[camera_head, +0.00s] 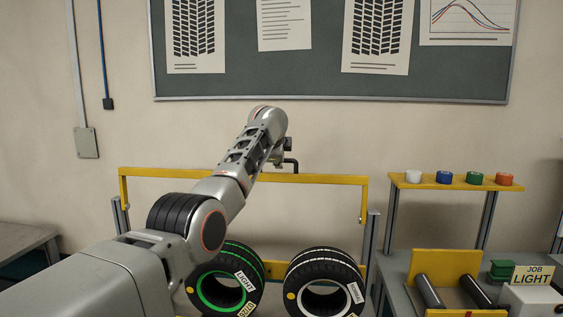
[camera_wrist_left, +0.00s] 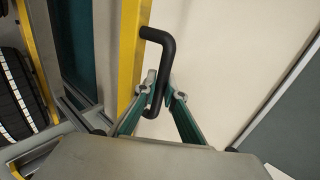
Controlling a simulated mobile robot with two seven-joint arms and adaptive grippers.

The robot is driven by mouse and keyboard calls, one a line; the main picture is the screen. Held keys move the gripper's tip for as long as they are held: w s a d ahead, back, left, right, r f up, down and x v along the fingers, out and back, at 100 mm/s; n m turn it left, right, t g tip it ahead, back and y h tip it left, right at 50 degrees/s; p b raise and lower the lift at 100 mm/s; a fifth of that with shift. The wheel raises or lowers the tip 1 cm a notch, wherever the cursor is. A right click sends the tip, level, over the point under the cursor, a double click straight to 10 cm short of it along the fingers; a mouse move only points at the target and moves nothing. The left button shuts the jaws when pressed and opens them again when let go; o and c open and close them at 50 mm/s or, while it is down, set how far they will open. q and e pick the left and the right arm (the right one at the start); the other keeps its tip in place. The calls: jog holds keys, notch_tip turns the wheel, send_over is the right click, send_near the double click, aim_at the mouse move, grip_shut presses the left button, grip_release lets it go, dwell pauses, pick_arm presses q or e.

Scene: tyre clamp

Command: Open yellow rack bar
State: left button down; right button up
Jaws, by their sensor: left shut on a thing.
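The yellow rack bar (camera_head: 330,179) spans the top of the tyre rack in the head view, and it also shows in the left wrist view (camera_wrist_left: 127,50). A black bent handle (camera_wrist_left: 168,48) is fixed to it, seen small in the head view (camera_head: 291,162). My left gripper (camera_wrist_left: 161,85) is shut on the handle, a green-lined finger on each side of it. In the head view the gripper (camera_head: 281,158) is partly hidden behind my forearm. My right gripper is not in view.
A green-marked tyre (camera_head: 257,262) and a white-marked tyre (camera_head: 325,258) stand in the rack below the bar. At right, a yellow shelf (camera_head: 450,184) carries several tape rolls above a bench with a yellow roller stand (camera_head: 446,263). A board (camera_head: 330,82) hangs behind.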

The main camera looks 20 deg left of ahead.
pick_arm(q)
jog(key=shift+w+a+r, duration=0.1)
jog(key=shift+w+r, duration=0.15)
jog(key=shift+w, duration=0.05)
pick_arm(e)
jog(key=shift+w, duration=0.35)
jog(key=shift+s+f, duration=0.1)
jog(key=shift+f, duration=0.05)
pick_arm(q)
jog(key=c, duration=2.1)
grip_release()
jog(key=shift+s, duration=0.15)
jog(key=shift+f, duration=0.15)
jog(key=v, duration=1.2)
